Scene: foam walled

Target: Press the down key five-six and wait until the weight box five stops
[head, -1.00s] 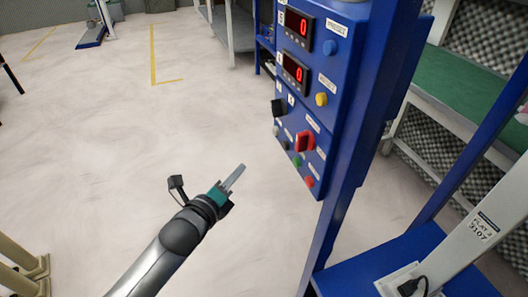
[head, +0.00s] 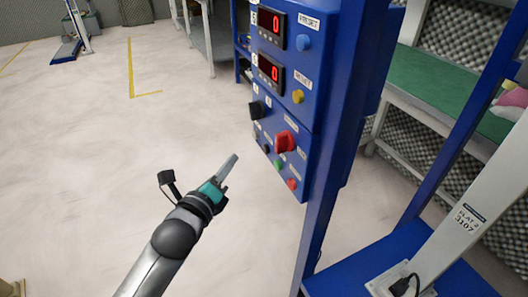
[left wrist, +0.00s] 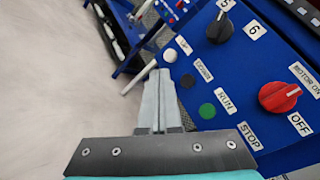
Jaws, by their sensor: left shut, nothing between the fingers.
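A blue control panel (head: 315,90) stands right of centre in the head view. The black five-six selector knob (left wrist: 220,28) shows in the left wrist view. Below it are a white UP button (left wrist: 170,55), the black DOWN button (left wrist: 187,80) and a green RUN button (left wrist: 207,110). In the head view the DOWN button (head: 266,149) is small. My left gripper (head: 235,157) is shut and empty, left of these buttons. In the left wrist view its tips (left wrist: 160,75) appear beside DOWN and UP; contact cannot be told. Weight box five is not identifiable. My right gripper is not in view.
Two red displays (head: 270,24) (head: 269,69) each read 0. A red MOTOR switch (left wrist: 280,95) sits near the buttons, with a red button (head: 292,184) low on the panel. A green-topped bench (head: 435,85) stands behind. The pale floor at left is mostly clear.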

